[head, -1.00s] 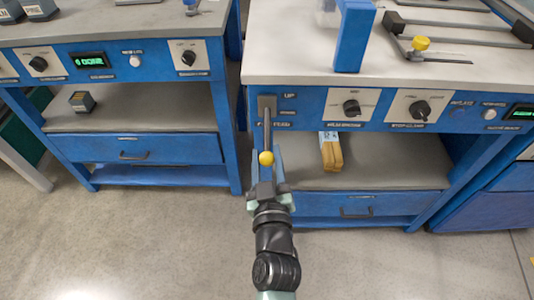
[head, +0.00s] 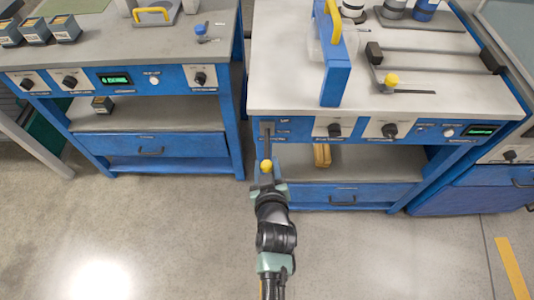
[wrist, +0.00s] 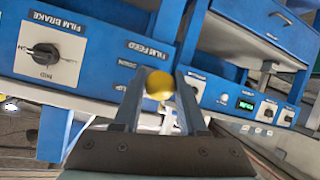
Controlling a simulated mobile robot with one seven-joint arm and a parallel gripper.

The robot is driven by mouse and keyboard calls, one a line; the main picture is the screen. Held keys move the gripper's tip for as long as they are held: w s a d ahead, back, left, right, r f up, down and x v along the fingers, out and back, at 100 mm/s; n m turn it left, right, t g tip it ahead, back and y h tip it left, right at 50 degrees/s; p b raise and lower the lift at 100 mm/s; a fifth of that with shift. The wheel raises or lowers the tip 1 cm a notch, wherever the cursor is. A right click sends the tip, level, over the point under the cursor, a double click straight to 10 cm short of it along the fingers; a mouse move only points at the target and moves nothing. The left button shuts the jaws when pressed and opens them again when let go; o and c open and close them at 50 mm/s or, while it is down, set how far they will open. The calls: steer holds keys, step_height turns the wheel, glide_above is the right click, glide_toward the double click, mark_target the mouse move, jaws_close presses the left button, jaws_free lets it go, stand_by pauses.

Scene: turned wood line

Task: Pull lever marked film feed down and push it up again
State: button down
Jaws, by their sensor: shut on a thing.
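The film feed lever is a thin dark rod with a yellow ball knob (head: 266,165). It comes from a grey plate (head: 267,128) at the left end of the right bench's blue front panel, and points down and outward towards me. "UP" is printed beside the plate's top. In the wrist view, upside down, "FILM FEED" and "DOWN" show behind the yellow knob (wrist: 159,85). My gripper (head: 267,186) is shut on the knob, with one finger on each side. The fingers and knob hide part of the rod.
A film brake dial (wrist: 45,54) and another dial (head: 389,130) sit on the same panel. A blue frame with a yellow handle (head: 335,60) stands on the benchtop above. A yellow-brown block (head: 322,155) lies on the shelf below. The floor in front is clear.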

mark_target(266, 153)
steer(key=shift+r+g+p, duration=1.3)
steer(key=shift+r+p, duration=0.5)
steer(key=shift+p, duration=1.85)
steer(key=r+g+p, duration=0.1)
steer(key=p, duration=0.1)
steer(key=w+r+g+p, duration=0.1)
steer(key=g+p, duration=0.1)
steer(key=p, duration=0.1)
steer(key=shift+r, duration=0.35)
steer(key=shift+w+r+p, duration=0.5)
steer(key=shift+r, duration=0.2)
steer(key=c, duration=0.8)
jaws_free()
steer(key=o, duration=0.3)
steer(key=shift+o, duration=0.2)
steer(key=shift+s+f, duration=0.15)
steer(key=shift+f, duration=0.05)
